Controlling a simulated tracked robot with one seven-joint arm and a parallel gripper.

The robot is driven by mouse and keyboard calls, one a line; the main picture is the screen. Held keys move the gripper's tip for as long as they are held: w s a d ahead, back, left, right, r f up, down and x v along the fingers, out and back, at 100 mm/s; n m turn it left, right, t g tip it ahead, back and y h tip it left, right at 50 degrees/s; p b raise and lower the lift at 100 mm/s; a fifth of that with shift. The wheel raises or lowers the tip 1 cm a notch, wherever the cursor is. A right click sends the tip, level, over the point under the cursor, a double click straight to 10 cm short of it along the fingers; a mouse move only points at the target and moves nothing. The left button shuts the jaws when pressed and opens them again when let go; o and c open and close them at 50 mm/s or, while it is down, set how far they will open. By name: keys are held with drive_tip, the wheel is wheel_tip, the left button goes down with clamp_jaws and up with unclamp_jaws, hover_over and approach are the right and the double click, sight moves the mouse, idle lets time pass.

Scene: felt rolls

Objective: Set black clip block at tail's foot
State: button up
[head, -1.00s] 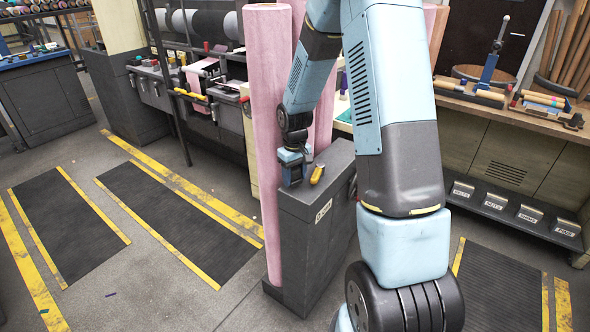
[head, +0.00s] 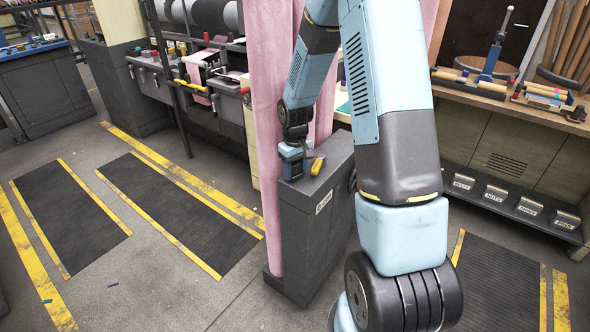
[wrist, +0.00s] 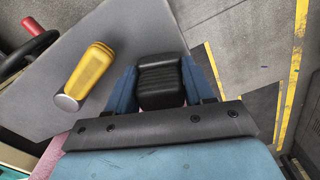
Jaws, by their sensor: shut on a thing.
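My gripper (head: 291,168) is low over the top of the narrow grey cabinet (head: 318,225). In the wrist view its two blue fingers (wrist: 165,85) are shut on the black clip block (wrist: 159,75), which has a ribbed face. The block lies over the edge of the cabinet top; I cannot tell whether it touches it. In the head view the gripper hides the block. A pink felt tail (head: 266,130) hangs upright at the cabinet's left side, its lower end near the dark base. A little pink shows under the gripper in the wrist view (wrist: 58,145).
A yellow-handled tool (wrist: 84,76) lies on the cabinet top beside the gripper; it also shows in the head view (head: 317,165). A machine with dark rolls (head: 215,18) stands behind. A workbench (head: 520,130) is at right. Floor at left is clear, with black mats (head: 70,215).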

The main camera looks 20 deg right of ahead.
drive_tip(key=shift+f, duration=0.3)
drive_tip(key=o, duration=1.4)
drive_tip(key=shift+c, duration=0.2)
drive_tip(key=shift+r, duration=0.1)
wheel_tip(320, 180, up, 14)
drive_tip(key=shift+f, duration=0.2)
